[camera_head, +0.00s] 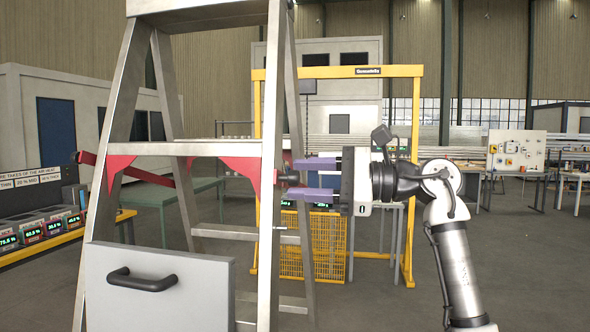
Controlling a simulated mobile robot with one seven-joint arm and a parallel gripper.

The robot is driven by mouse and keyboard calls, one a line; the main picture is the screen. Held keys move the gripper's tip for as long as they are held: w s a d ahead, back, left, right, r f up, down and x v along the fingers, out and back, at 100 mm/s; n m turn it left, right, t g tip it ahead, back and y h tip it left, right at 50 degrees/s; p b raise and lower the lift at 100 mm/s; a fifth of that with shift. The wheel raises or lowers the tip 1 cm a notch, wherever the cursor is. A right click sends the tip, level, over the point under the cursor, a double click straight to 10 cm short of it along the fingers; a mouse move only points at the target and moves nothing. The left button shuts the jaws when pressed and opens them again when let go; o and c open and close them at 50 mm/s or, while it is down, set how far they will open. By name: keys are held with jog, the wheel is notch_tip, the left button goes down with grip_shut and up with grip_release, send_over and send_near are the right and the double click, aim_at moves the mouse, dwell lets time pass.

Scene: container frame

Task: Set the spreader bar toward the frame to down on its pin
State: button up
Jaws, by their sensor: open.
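A metal stepladder (273,230) stands upright with its legs apart. A red spreader bar (140,174) slants down to the right behind its left front leg. Another red part (287,160) shows at the right side, mostly hidden by the leg, so I cannot tell its full angle. A small dark knob or pin (289,178) sticks out beside the right leg. My gripper (300,179) reaches in from the right, its two purple fingers apart, one above and one below the level of the knob. I cannot tell whether they touch it.
Red brackets (245,170) support the ladder step. A grey panel with a black handle (142,280) stands in front at lower left. A yellow frame (416,180) and yellow mesh basket (327,246) are behind. The floor (540,265) at right is clear.

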jog(key=shift+w+a, duration=0.15)
jog(key=shift+a, duration=0.45)
jog(key=shift+w+a, duration=0.15)
jog(key=shift+a, duration=0.4)
